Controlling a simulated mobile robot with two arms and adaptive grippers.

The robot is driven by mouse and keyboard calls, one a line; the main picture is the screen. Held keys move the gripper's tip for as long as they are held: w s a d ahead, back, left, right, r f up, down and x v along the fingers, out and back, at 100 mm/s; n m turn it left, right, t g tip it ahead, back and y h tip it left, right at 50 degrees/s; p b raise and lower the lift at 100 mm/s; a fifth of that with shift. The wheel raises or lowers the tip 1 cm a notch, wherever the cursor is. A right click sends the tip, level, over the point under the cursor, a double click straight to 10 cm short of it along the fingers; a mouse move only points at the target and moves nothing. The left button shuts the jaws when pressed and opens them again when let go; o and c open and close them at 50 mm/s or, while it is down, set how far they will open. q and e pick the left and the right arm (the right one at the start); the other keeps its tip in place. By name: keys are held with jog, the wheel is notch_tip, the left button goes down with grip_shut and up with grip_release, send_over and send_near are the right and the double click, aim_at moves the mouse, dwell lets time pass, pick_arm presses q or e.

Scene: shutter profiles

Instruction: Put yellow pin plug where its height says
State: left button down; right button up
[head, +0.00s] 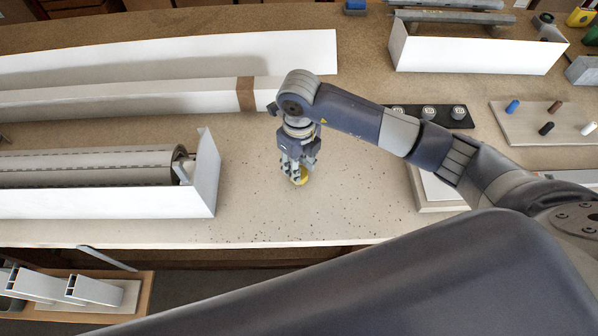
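The yellow pin plug (303,178) shows as a small yellow patch at the fingertips of my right gripper (297,175), over the bare speckled middle of the bench. The dark fingers point down and cover part of the plug. I cannot tell whether they are closed on it or just around it, nor whether it touches the bench. My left gripper is not in view.
A pale board (530,122) at right carries blue, brown, black and white pegs. A black tray (458,118) with white round pieces is partly behind my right arm. An open white casing (110,203) with a roller fills the left. Bench (265,215) between is clear.

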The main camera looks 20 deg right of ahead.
grip_shut()
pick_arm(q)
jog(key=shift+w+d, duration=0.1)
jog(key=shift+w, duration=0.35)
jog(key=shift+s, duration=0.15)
pick_arm(e)
jog(key=shift+r, duration=0.1)
